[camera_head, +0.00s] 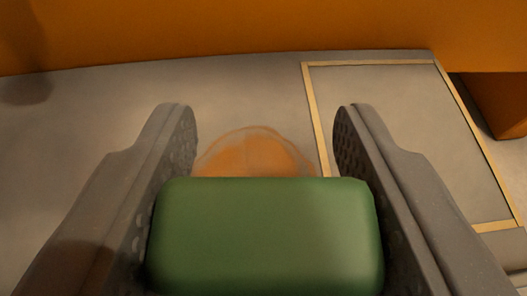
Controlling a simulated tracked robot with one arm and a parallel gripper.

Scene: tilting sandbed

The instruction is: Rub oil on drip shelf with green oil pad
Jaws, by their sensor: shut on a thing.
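My gripper (265,135) is shut on the green oil pad (265,238), a rounded green block held between the two grey fingers at the bottom middle. Past the pad, a grey flat surface, which looks like the drip shelf (245,95), fills the middle of the view. An orange-brown patch with a faint pale rim (255,153) lies on it just beyond the pad. The pad hides the near part of this patch. I cannot tell whether the pad touches the surface.
A pale yellow outline (309,105) frames a grey rectangle on the surface at the right. An orange wall (250,25) runs along the back. An orange block-like part (497,100) stands at the right edge. The surface at the left is clear, with a dark shadow at the far left.

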